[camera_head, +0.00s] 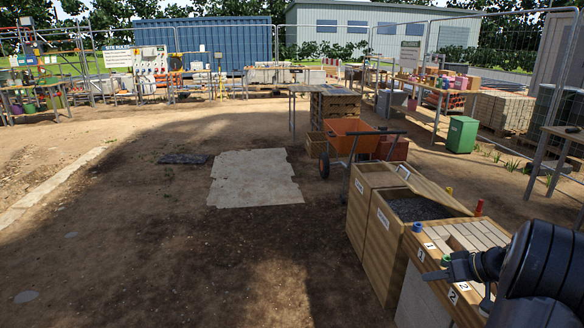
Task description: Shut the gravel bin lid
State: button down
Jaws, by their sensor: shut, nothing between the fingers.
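The gravel bin (381,245) is a light wooden box with a white label, right of the middle. Its top is open and dark grey gravel (415,208) shows inside. The wooden lid (436,190) appears tilted up along the bin's far right side. My gripper (434,275) is shut and empty, pointing left from the dark arm at the lower right. It is over the numbered wooden unit in front of the bin, apart from the lid. My arm hides part of that unit.
The numbered wooden unit (468,237) has blue (417,227) and green (445,261) pieces on it. Red (479,207) and yellow (449,192) posts stand near the lid. An orange wheelbarrow (347,133) is behind the bin. The dirt ground to the left is open.

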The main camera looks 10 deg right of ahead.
aim_at(422, 187)
jog(key=i+z, duration=0.15)
jog(key=i, duration=0.4)
jog(key=i+j+z, duration=0.15)
jog(key=i, duration=0.4)
jog(key=i+j+z, duration=0.15)
jog(key=i, duration=0.35)
jog(key=i+l+z, duration=0.1)
jog(key=i+l, duration=0.25)
jog(key=i, duration=0.15)
jog(key=i+l+z, duration=0.1)
jog(key=i+l, duration=0.2)
jog(key=i, duration=0.25)
